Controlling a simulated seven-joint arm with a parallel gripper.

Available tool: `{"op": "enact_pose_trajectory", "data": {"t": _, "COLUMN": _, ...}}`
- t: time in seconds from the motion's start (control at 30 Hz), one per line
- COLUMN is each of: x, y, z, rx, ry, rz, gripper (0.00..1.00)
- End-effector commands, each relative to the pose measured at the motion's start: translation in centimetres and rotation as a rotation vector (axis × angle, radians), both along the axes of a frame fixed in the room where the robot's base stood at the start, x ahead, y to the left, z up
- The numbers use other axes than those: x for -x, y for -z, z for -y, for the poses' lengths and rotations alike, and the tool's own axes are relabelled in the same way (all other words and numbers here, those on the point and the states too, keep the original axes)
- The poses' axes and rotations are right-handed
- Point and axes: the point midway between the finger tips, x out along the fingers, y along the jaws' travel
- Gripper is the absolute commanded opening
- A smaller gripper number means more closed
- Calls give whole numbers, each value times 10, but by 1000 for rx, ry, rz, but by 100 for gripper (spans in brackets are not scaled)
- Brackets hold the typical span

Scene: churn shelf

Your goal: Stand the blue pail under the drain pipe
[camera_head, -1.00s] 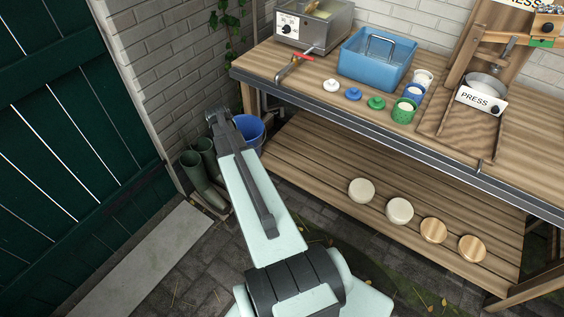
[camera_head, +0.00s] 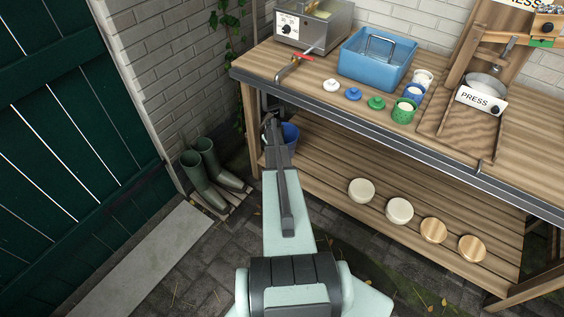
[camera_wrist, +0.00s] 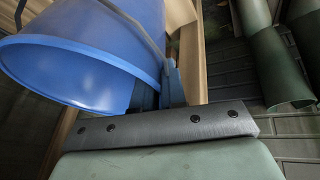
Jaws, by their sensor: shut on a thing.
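The blue pail (camera_head: 290,134) is at the left end of the bench, in front of or over the lower shelf, partly hidden by my arm. In the wrist view the pail (camera_wrist: 85,55) fills the upper left and looks tilted to that camera. My gripper (camera_wrist: 160,88) is shut on the pail near its rim. The drain pipe (camera_head: 286,71) with a red handle comes from the steel vat and reaches the bench's front edge, above the pail in the picture. I cannot tell whether the pail touches the shelf.
Green boots (camera_head: 203,175) stand left of the bench and also show in the wrist view (camera_wrist: 275,65). A bench leg (camera_head: 250,125) is close to the pail. A blue basin (camera_head: 377,67) sits on the bench.

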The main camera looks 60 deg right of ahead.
Motion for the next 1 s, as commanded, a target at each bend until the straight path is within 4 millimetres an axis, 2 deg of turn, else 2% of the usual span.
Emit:
{"op": "enact_pose_trajectory", "data": {"t": 0.1, "x": -7, "y": -3, "z": 8, "rx": 4, "ry": -67, "rz": 0, "gripper": 0}}
{"op": "enact_pose_trajectory", "data": {"t": 0.37, "x": -9, "y": -1, "z": 11, "rx": 8, "ry": -133, "rz": -2, "gripper": 0}}
{"op": "enact_pose_trajectory", "data": {"t": 0.47, "x": -9, "y": 9, "z": 11, "rx": 8, "ry": -136, "rz": -3, "gripper": 0}}
{"op": "enact_pose_trajectory", "data": {"t": 0.7, "x": -10, "y": 47, "z": 11, "rx": 8, "ry": -135, "rz": -4, "gripper": 0}}
{"op": "enact_pose_trajectory", "data": {"t": 1.0, "x": -9, "y": 71, "z": 11, "rx": 8, "ry": -135, "rz": -3, "gripper": 0}}
